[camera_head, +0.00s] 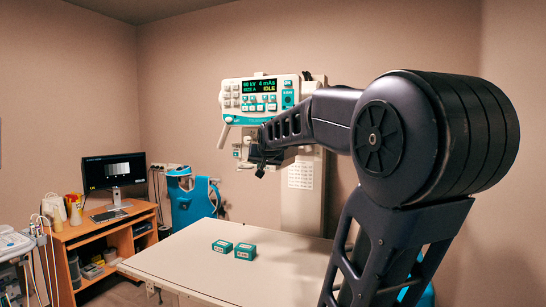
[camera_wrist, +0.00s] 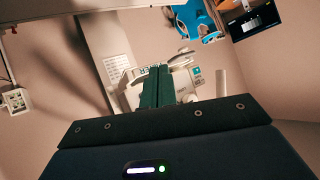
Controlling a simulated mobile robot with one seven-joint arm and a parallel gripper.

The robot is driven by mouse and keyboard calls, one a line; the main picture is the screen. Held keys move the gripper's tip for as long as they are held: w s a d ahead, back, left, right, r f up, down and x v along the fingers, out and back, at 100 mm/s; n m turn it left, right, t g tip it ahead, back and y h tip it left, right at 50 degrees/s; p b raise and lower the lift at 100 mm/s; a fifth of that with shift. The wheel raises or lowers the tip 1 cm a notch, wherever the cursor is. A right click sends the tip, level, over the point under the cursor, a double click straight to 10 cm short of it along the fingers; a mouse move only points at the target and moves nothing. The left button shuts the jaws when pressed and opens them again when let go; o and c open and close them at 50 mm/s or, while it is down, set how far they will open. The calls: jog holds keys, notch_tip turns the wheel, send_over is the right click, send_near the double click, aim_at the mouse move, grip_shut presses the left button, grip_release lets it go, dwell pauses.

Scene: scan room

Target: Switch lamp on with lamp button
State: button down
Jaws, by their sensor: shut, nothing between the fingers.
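A white X-ray unit with a control panel (camera_head: 261,97) stands at the back wall. A smaller white housing (camera_head: 243,153) with small controls sits below the panel, partly hidden by my arm. I cannot tell which control is the lamp button, nor whether a lamp is lit. My gripper (camera_head: 260,168) is in front of this housing. In the wrist view my gripper (camera_wrist: 158,72) is shut and empty, its fingers pointing at the white unit (camera_wrist: 185,82) and covering part of it. Contact is unclear.
A wooden desk (camera_head: 100,236) with a monitor (camera_head: 113,171) stands at the left. A blue device (camera_head: 190,197) stands behind the table. A handle (camera_head: 224,134) hangs from the panel's left side.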

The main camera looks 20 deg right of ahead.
jog(key=shift+w+d+r+t, duration=0.2)
jog(key=shift+w+r, duration=0.35)
jog(key=shift+w, duration=0.1)
jog(key=shift+w+d+r+t, duration=0.2)
jog(key=shift+w+r, duration=0.35)
jog(key=shift+w, duration=0.05)
jog(key=w+d, duration=0.6)
jog(key=shift+w+d, duration=0.2)
jog(key=shift+w, duration=0.05)
dwell(1.7)
jog(key=shift+w+d, duration=0.15)
jog(key=shift+d, duration=0.05)
jog(key=shift+w+d, duration=0.25)
dwell(1.0)
jog(key=shift+s, duration=0.1)
jog(key=shift+s+a, duration=0.5)
jog(key=shift+a, duration=0.05)
